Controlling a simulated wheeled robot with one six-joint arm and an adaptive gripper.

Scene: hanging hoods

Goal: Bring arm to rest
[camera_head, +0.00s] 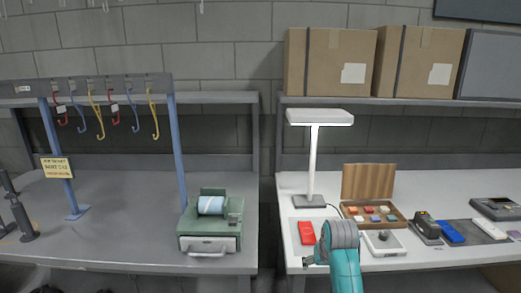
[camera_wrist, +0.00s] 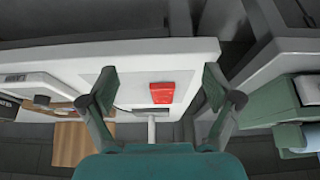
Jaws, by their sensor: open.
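My arm (camera_head: 346,268), teal with a grey joint, is raised at the front edge of the white right-hand table (camera_head: 275,200). In the wrist view my gripper (camera_wrist: 160,80) has its two dark fingers spread wide apart, with nothing held between them. A red block-like item (camera_head: 306,233) lies on the white table just left of my arm. It shows between the fingers in the wrist view (camera_wrist: 162,93), apart from both. In the head view my gripper is mostly hidden by the arm.
A white lamp (camera_head: 314,150) stands behind the red item. An open box (camera_head: 376,216) of small blocks, a white tray (camera_head: 385,244) and handheld devices lie to the right. The grey left table holds a green printer-like machine (camera_head: 211,225) and a hook rack (camera_head: 100,86).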

